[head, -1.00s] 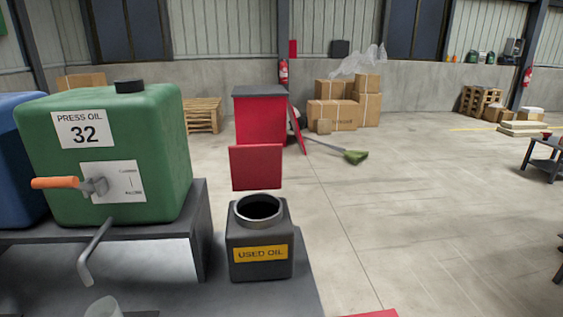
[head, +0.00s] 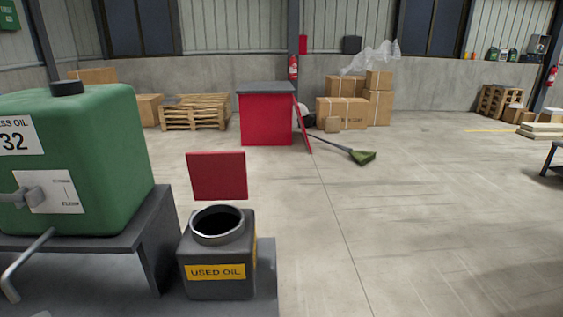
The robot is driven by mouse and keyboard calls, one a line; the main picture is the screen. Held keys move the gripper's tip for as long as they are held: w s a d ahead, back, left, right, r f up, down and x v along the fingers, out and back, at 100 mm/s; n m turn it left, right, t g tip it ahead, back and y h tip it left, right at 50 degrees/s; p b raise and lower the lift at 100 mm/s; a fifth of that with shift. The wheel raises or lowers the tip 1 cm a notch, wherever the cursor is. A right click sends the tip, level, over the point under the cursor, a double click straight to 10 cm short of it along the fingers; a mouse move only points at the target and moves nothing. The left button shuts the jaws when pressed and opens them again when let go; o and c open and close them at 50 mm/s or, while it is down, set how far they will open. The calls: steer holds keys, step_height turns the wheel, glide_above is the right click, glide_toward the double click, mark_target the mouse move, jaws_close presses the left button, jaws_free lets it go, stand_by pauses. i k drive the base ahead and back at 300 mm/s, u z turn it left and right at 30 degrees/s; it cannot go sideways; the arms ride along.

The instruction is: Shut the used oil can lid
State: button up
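The used oil can (head: 220,260) is a dark grey square can with a yellow "USED OIL" label, in the lower left-middle of the head view. Its round metal-rimmed mouth (head: 218,239) is uncovered and dark inside. The red square lid (head: 217,176) stands upright behind the mouth, so it is open. My gripper is not in view.
A green press oil tank (head: 105,160) with a tap and spout stands on a dark stand (head: 153,230) left of the can. Behind are a red cabinet (head: 265,118), a green-headed broom (head: 362,157), pallets (head: 195,112) and boxes.

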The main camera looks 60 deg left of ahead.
mark_target(215, 175)
steer(key=z, duration=0.05)
steer(key=i, duration=2.75)
steer(key=u, duration=2.85)
steer(key=i, duration=2.5)
